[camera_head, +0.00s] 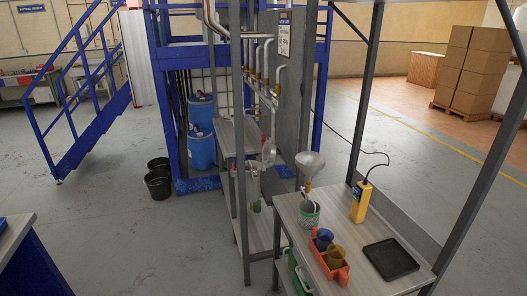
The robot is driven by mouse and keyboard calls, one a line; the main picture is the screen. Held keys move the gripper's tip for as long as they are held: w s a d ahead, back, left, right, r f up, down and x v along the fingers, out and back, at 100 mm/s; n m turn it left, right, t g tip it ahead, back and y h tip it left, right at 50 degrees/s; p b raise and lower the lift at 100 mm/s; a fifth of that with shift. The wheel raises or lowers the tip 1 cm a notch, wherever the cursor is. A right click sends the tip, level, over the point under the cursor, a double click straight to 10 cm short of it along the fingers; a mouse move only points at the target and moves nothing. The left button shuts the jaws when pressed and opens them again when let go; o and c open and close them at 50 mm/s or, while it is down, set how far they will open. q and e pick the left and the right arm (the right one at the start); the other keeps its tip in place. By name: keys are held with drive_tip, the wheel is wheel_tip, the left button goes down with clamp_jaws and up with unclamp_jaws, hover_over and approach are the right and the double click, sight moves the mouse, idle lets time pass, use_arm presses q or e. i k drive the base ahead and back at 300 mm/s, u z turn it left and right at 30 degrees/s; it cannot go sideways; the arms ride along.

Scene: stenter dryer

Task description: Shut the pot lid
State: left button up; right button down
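A grey metal pot (245,184) stands below the pipes, on the narrow bench behind a grey frame post. The post hides part of it. A round grey piece that looks like its lid (269,151) stands raised and tilted at the pot's right side, so the pot appears open. The lid's hinge is too small to make out. Neither of my grippers shows in the head view.
The nearer grey bench (372,257) holds a funnel (309,163) over a container, a yellow meter (361,202), an orange tray (328,266) with cups and a black tray (391,259). Black buckets (158,184) and blue drums (201,150) stand left.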

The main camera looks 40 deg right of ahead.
sight(274, 151)
drive_tip(key=z, duration=0.05)
drive_tip(key=i, duration=2.7)
drive_tip(key=z, duration=2)
